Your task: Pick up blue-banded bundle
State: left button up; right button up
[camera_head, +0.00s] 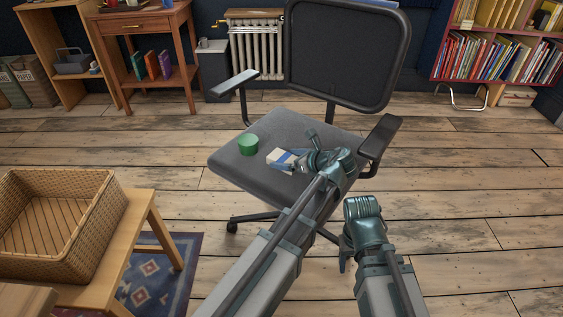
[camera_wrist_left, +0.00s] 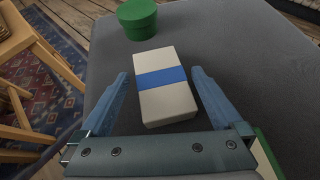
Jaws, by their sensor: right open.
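The blue-banded bundle (camera_head: 281,158) is a pale block with a blue band, lying flat on the grey seat of the office chair. In the left wrist view the bundle (camera_wrist_left: 163,98) lies between the two fingers of my left gripper (camera_wrist_left: 160,74). These fingers are open, with a visible gap on each side of it. In the head view my left gripper (camera_head: 302,160) is at the bundle's right side, over the seat. My right gripper (camera_head: 362,212) is open and empty, in front of the chair and away from the bundle; its fingers are hard to make out.
A green round container (camera_head: 248,144) stands on the seat, just beyond the bundle. The chair's armrest (camera_head: 380,136) rises right of my left gripper. A wicker basket (camera_head: 112,214) sits on a wooden stool at left. A green-and-white edge shows at the wrist view's lower right.

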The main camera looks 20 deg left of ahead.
pick_arm(q)
jog(key=c, duration=1.4)
jog(key=shift+o, duration=0.2)
jog(key=shift+r, duration=0.15)
